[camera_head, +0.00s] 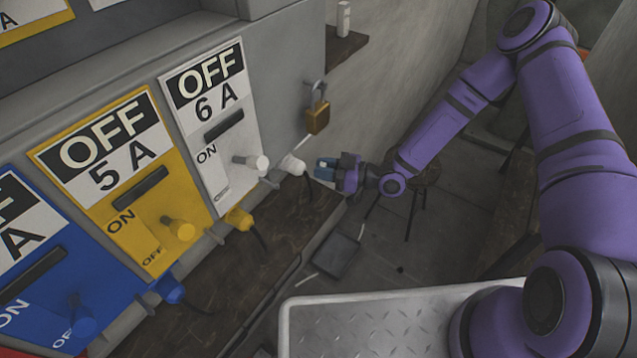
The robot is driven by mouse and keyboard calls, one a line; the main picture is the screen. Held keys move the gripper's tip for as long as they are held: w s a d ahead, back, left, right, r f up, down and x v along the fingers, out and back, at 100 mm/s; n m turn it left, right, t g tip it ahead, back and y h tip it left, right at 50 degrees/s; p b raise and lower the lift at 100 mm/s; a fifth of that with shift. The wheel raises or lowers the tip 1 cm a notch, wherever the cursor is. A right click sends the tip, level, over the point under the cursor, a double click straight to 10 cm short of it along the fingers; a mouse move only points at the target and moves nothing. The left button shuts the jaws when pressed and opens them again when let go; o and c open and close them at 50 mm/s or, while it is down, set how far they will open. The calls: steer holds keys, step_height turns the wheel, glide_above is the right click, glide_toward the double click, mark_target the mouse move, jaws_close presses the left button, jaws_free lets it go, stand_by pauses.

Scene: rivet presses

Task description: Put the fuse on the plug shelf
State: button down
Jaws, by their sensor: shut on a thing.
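A dark wooden shelf (262,262) runs along the foot of the panels, below the plugs. A smaller dark shelf (347,46) is on the wall at the top, with a white upright piece (343,18) on it. I cannot tell which is the plug shelf.
Blue, yellow and white switch panels (212,125) line the left, with knobs sticking out. A yellow plug (239,219) and a blue plug (170,291) stand below them. A brass padlock (318,116) hangs above my gripper. A stool (422,175) stands behind it.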

steer(key=f, duration=0.4)
steer(key=a+f, duration=0.1)
steer(key=f, duration=0.1)
steer(key=shift+w+f, duration=0.35)
steer(key=shift+w+a+f, duration=0.15)
steer(key=shift+f, duration=0.05)
steer(key=c, duration=1)
jaws_free()
steer(key=v, duration=1.2)
